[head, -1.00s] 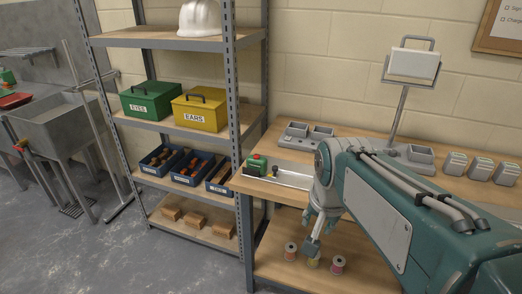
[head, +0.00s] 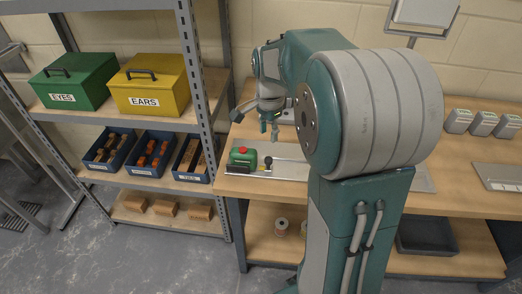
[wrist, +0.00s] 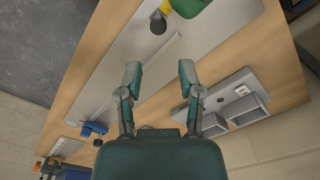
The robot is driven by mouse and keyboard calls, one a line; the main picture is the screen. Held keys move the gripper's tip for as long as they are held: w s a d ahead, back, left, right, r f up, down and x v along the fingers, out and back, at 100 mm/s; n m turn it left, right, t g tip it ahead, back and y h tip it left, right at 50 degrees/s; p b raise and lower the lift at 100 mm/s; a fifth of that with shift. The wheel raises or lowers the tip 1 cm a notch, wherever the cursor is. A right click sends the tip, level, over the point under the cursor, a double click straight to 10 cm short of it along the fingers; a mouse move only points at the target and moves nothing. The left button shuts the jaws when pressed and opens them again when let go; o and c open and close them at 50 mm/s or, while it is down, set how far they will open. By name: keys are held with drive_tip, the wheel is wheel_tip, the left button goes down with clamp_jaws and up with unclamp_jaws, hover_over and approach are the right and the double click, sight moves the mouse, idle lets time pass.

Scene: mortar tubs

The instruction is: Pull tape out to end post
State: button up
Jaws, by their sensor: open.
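A green tape case (head: 243,157) with a red button sits at the left end of a pale flat plate (head: 292,170) on the bench.
Shelving with a green EYES box (head: 73,82), a yellow ERS-side EARS box (head: 150,84) and blue bins (head: 154,152) stands left. A grey divided tray (wrist: 238,103) lies beside the plate. Spools (head: 281,227) and a dark tray (head: 425,236) are on the lower shelf. My arm hides the bench middle.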

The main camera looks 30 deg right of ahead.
sight(268, 158)
wheel_tip(268, 158, down, 10)
drive_tip(key=shift+s+f, duration=0.1)
idle(0.4)
clamp_jaws()
